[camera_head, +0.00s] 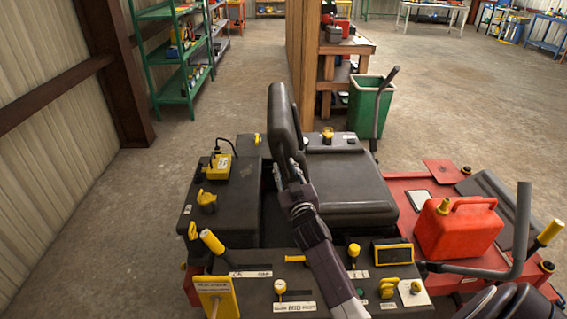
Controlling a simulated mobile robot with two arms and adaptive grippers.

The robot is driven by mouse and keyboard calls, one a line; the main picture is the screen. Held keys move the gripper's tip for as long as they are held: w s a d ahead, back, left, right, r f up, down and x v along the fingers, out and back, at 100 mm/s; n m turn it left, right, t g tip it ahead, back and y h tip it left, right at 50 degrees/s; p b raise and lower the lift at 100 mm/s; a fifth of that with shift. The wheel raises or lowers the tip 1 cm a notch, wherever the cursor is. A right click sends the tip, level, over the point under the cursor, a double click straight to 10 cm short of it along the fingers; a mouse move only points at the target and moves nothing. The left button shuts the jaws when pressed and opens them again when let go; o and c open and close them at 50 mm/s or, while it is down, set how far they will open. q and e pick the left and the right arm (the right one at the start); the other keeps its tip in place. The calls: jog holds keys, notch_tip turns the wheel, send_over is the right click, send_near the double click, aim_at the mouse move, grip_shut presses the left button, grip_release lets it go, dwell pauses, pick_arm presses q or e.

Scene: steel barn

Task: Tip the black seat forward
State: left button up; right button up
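The black seat (350,192) is on the riding machine in the middle of the head view. Its cushion lies about level, and its backrest (283,120) stands upright at the cushion's left side.
A control panel (260,291) with yellow knobs lies in front of the seat. Bent levers stand beyond the seat (382,110) and at right (521,230). A red fuel can (457,229) sits on the red deck. A green bin (368,108) and wooden shelving stand behind.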

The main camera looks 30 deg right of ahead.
jog(key=shift+x, duration=1.3)
jog(key=shift+c, duration=0.4)
grip_shut()
